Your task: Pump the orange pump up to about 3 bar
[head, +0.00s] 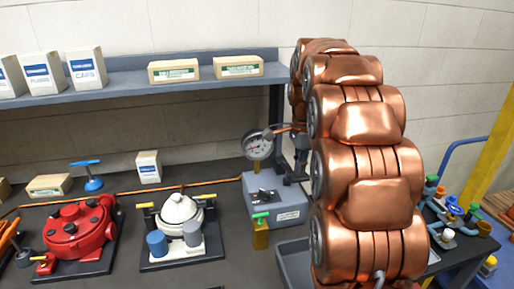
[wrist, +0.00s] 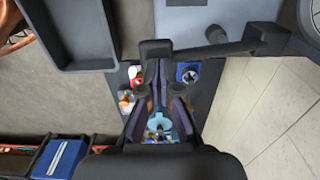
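A round dial gauge (head: 258,147) stands above a grey box (head: 275,201) in the head view. An orange part (head: 9,238) is cut off at the left edge; I cannot tell whether it belongs to the orange pump. No whole orange pump shows. My gripper (wrist: 157,66) has its dark fingers pointing up the wrist view, tips close to the block at the end of a dark bar (wrist: 212,49). I cannot tell whether they touch it. In the head view my copper arm mostly hides the gripper. The needle's reading is too small to tell.
A red machine (head: 72,234) and a cream one (head: 180,212) stand on the bench at left. A grey tray (wrist: 77,30) lies beside the grey box. Valves with coloured handles (head: 455,212) are at right. Boxes line the shelf (head: 140,82).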

